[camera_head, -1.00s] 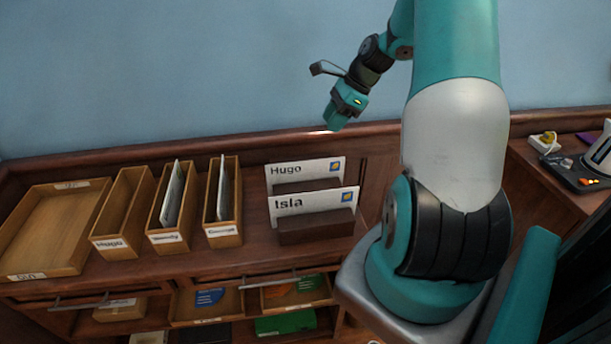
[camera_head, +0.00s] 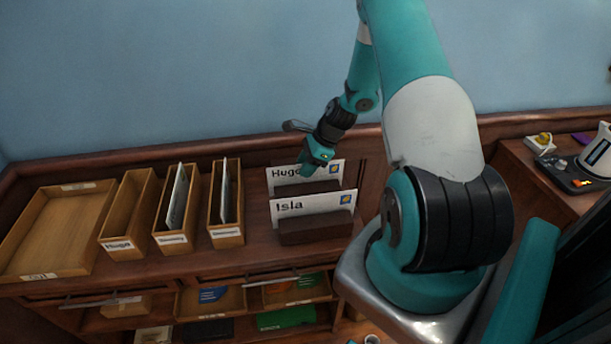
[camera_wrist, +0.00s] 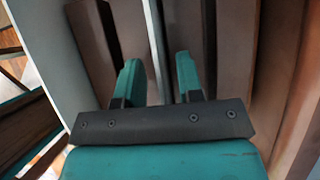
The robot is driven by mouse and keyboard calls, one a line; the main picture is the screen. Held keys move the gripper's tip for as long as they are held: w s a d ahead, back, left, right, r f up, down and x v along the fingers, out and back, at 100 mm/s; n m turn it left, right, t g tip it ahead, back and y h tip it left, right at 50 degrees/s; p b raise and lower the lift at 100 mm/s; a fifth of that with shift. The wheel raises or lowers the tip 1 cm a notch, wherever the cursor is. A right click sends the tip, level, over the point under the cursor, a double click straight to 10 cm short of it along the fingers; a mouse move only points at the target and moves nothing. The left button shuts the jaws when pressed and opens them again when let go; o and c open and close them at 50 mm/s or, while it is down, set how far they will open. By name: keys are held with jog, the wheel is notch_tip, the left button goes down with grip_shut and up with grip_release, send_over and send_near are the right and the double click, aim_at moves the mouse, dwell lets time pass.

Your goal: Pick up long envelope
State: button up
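Two long white envelopes stand upright in dark wooden holders on the desk. The rear one, marked Hugo (camera_head: 338,172), is partly hidden by my gripper; the front one is marked Isla (camera_head: 315,204). Both bear a blue and yellow stamp at the right. My gripper (camera_head: 312,172) points down at the top of the Hugo envelope. In the wrist view my gripper (camera_wrist: 158,80) has its two teal fingers apart. A thin white edge (camera_wrist: 153,40) runs between them, and a broader white sheet (camera_wrist: 62,65) lies to the left. I cannot tell whether the fingers touch the edge.
Narrow wooden boxes stand to the left: one labelled Hugo (camera_head: 118,247), and two (camera_head: 173,241) (camera_head: 227,235) with upright papers. A shallow tray (camera_head: 40,272) is at far left. A dark holder (camera_head: 316,229) supports the Isla envelope. The blue wall is close behind.

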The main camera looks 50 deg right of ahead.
grip_shut()
dwell(0.3)
notch_tip(320, 180, up, 20)
jog(key=b, duration=0.2)
jog(key=shift+b, duration=0.4)
